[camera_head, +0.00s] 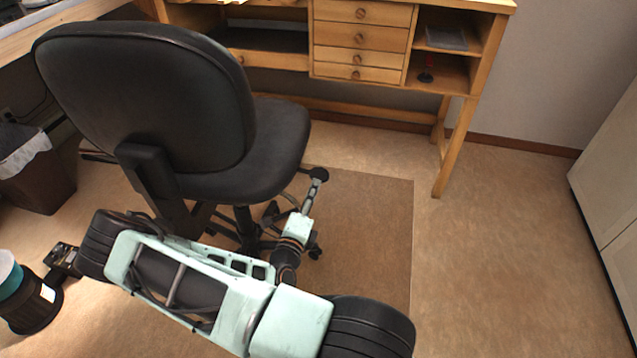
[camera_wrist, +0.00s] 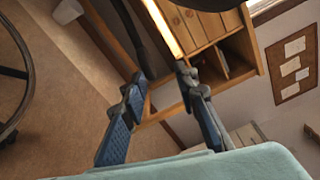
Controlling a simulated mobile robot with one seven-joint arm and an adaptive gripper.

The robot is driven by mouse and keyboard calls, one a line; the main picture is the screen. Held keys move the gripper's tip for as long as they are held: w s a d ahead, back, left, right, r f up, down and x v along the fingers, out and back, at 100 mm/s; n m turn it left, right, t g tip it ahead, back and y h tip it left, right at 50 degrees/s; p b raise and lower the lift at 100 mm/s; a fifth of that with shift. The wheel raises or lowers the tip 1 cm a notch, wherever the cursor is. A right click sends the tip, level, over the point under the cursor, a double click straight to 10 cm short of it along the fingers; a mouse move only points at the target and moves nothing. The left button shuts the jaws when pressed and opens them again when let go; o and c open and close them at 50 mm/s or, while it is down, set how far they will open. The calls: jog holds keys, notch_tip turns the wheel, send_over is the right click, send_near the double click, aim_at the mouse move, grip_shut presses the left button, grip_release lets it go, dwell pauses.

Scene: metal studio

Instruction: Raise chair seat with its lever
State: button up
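The black office chair (camera_head: 150,95) stands with its back toward the head camera, its seat (camera_head: 275,140) reaching to the right. At the seat's right edge, a short dark lever with a rounded end (camera_head: 319,174) sticks out. My gripper (camera_head: 310,192) is low beside the seat, close to that end; its fingers are small and partly merged with it in the head view. In the wrist view my gripper (camera_wrist: 160,80) is open, with blue fingers apart. A dark bar (camera_wrist: 138,45), seemingly the lever, reaches down between the fingertips. I cannot tell whether it touches either finger.
A wooden workbench with drawers (camera_head: 361,40) stands behind the chair. A waste bin (camera_head: 38,180) is at left and a pale cabinet (camera_head: 610,170) at right. The chair's base is on a brown mat (camera_head: 375,230). The floor (camera_head: 500,220) at right is clear.

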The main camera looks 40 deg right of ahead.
aim_at(319, 171)
jog(key=shift+n+t+y, duration=0.3)
jog(key=shift+n+y, duration=0.1)
jog(key=shift+n, duration=0.4)
jog(key=b+x, duration=0.1)
jog(key=x, duration=0.2)
jog(key=f+b+x, duration=0.1)
jog(key=x, duration=0.2)
jog(key=f+b+x, duration=0.1)
jog(key=x, duration=0.2)
jog(key=shift+w+f, duration=0.1)
jog(key=shift+w, duration=0.15)
jog(key=shift+w+d, duration=0.45)
jog(key=shift+d, duration=0.05)
jog(key=shift+c, duration=0.5)
grip_shut()
